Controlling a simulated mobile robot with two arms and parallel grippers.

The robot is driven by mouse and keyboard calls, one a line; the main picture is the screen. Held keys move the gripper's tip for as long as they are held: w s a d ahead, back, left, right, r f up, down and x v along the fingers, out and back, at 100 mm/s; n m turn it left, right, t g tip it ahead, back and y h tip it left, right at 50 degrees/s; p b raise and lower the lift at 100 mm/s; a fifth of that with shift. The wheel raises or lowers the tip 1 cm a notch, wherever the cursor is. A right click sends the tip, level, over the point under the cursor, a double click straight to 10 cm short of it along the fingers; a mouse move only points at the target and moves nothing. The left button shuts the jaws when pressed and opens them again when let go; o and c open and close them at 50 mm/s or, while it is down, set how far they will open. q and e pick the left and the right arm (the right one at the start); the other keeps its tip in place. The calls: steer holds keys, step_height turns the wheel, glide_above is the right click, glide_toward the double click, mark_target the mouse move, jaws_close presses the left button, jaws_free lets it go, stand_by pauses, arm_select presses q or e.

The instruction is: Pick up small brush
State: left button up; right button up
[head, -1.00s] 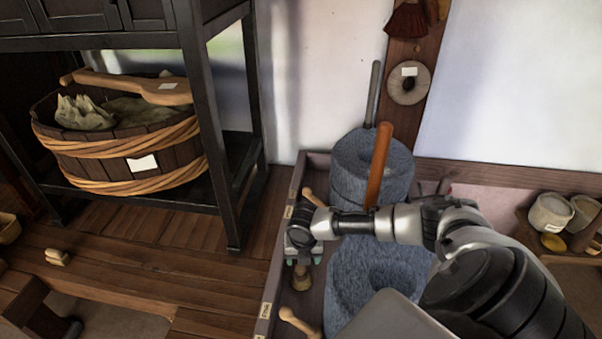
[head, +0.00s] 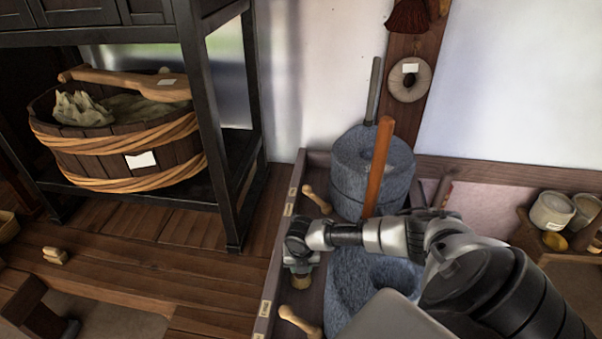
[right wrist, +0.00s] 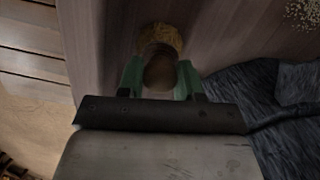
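The small brush (head: 303,283) stands in the shelf tray below my right gripper in the head view, its straw-coloured bristles showing. In the right wrist view its round brown handle end (right wrist: 160,70) lies between the two green fingertips, with bristles behind it. My right gripper (right wrist: 160,78) is pointed down over the brush, its fingers apart on either side of the handle. No clear grip on it shows. In the head view the gripper (head: 300,267) hides the top of the brush. My left gripper is in neither view.
Wooden-handled tools (head: 317,200) (head: 300,322) lie in the tray on either side of the brush. Stone querns (head: 372,170) (head: 345,290) stand close on the right, one with an upright wooden handle (head: 378,168). The tray's rim (head: 268,285) is close on the left.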

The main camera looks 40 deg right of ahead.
jaws_close()
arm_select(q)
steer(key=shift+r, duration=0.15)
arm_select(e)
steer(key=shift+r, duration=0.15)
steer(key=shift+r+p, duration=0.25)
steer(key=shift+p, duration=0.15)
step_height(320, 180, up, 2)
steer(key=shift+r+p, duration=0.1)
steer(key=shift+p, duration=0.9)
step_height(320, 180, up, 7)
steer(key=p, duration=0.7)
steer(key=shift+r, duration=0.1)
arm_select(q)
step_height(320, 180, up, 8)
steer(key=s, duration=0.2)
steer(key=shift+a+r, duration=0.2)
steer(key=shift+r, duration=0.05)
